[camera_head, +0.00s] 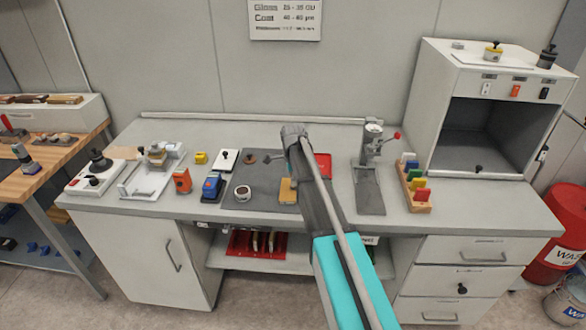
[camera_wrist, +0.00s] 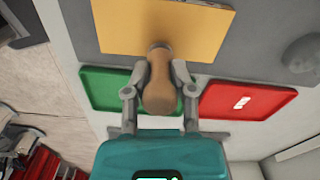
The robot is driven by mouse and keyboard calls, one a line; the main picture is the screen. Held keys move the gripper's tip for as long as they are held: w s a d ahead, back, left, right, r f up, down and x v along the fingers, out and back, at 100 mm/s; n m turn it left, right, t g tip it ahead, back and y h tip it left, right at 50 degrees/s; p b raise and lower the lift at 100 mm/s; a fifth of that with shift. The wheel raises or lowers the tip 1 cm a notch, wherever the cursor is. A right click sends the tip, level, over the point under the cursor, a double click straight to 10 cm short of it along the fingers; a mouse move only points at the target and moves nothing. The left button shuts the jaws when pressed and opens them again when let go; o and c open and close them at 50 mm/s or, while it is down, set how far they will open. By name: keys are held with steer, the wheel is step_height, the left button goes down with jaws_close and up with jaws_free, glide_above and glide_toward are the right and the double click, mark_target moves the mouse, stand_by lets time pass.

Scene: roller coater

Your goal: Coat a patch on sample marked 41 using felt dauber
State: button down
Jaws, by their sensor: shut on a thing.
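My gripper (camera_wrist: 161,72) is shut on a brown wooden handle (camera_wrist: 160,95), seen in the wrist view; I take it for the felt dauber. Its far end meets the picture of a yellow-tan panel (camera_wrist: 200,22), probably the sample. The felt tip is hidden, and I cannot tell whether it touches the panel. No number 41 is readable. The panel lies on a dark grey mat (camera_wrist: 265,25); in the head view the panel (camera_head: 288,191) shows left of my arm. My gripper's fingers are hidden behind my arm there.
A green tray (camera_wrist: 108,84) and a red tray (camera_wrist: 235,100) with a small white item lie beside the mat. A press-like stand (camera_head: 368,165) and a colored-block rack (camera_head: 415,190) stand right. A cabinet (camera_head: 505,75) bounds the right.

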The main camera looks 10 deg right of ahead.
steer(key=shift+w+a+r, duration=0.1)
steer(key=shift+w+a, duration=0.2)
steer(key=shift+a, duration=0.6)
steer(key=shift+w+a, duration=0.25)
steer(key=shift+a, duration=0.6)
steer(key=shift+s+d, duration=0.25)
steer(key=shift+d, duration=0.5)
steer(key=shift+s+d, duration=0.2)
steer(key=shift+d, duration=0.55)
steer(key=shift+s+d+r+p, duration=0.1)
steer(key=shift+d+r+p, duration=0.1)
steer(key=shift+d+p, duration=0.1)
step_height(320, 180, up, 7)
steer(key=p, duration=0.7)
steer(key=shift+f, duration=0.25)
steer(key=shift+f+b, duration=2.8)
steer(key=shift+b, duration=0.3)
steer(key=shift+f+b, duration=1.05)
